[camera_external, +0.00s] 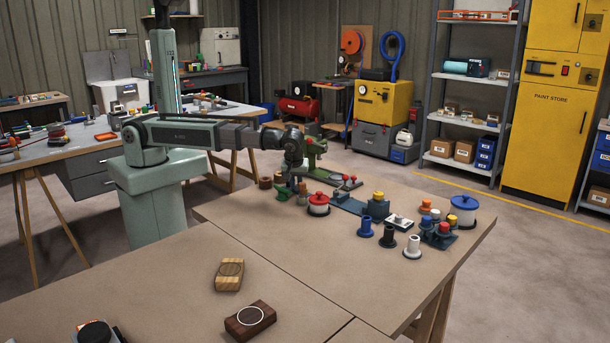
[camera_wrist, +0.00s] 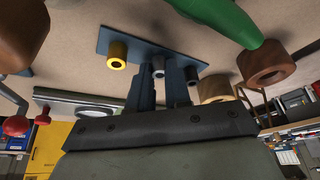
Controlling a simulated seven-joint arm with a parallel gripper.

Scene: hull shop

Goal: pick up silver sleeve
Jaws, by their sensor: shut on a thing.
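The silver sleeve (camera_wrist: 158,66) shows as a small grey ring-ended cylinder between my two dark fingers in the wrist view. My gripper (camera_wrist: 161,80) is shut on it. It is beside a yellow sleeve (camera_wrist: 117,55) and over or on a dark blue plate (camera_wrist: 150,40); I cannot tell whether it touches the plate. In the external view my gripper (camera_external: 301,185) points down at the left end of the work table, and the silver sleeve cannot be made out there.
A green part (camera_wrist: 215,18) and a brown wooden ring (camera_wrist: 266,62) are close by in the wrist view. Several coloured sleeves stand farther right. The near table (camera_external: 170,290) is mostly clear.

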